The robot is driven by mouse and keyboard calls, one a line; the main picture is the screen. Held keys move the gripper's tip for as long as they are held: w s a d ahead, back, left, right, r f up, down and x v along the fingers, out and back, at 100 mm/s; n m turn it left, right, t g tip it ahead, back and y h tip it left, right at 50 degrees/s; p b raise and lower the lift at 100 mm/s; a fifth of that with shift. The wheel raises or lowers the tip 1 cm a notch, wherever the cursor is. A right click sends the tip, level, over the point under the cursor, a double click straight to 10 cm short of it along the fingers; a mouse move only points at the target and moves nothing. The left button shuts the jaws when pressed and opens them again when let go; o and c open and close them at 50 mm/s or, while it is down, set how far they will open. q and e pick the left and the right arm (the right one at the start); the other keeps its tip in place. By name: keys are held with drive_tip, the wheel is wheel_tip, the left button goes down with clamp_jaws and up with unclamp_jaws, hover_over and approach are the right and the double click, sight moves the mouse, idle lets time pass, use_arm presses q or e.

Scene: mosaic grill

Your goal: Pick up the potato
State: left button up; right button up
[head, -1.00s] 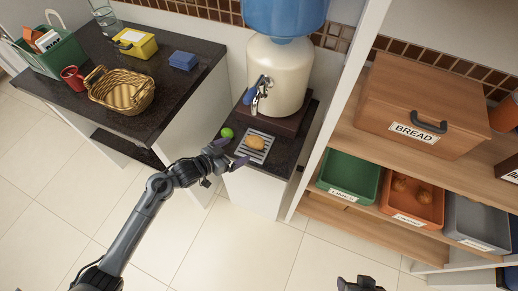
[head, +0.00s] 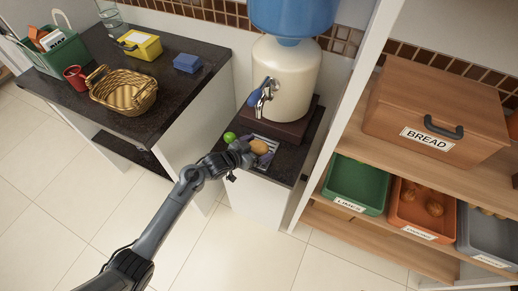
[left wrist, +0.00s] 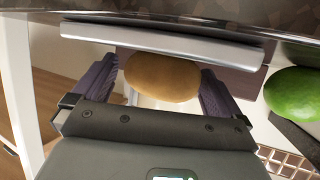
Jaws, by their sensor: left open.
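The brown, oval potato (head: 259,146) lies on the metal drip grate under the tap of the water dispenser. My left gripper (head: 256,155) reaches it from the front left in the head view. In the left wrist view the potato (left wrist: 162,77) sits between the two purple-grey fingers, one on each side. The gripper is open, and I cannot tell whether either finger touches the potato. The gripper's palm is close to the potato and part of the grate is hidden by the hand. My right gripper does not show.
A green lime (head: 229,137) lies close left of the gripper. The dispenser (head: 284,78) and its tap (head: 263,92) stand just behind. The shelf at right holds a green bin (head: 357,184), an orange bin (head: 422,211) and a grey bin (head: 484,232). A wicker basket (head: 124,91) stands on the left counter.

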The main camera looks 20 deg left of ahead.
use_arm(q)
drive_tip(key=shift+w+d+f, duration=0.15)
drive_tip(key=shift+w, duration=0.25)
drive_tip(key=c, duration=1)
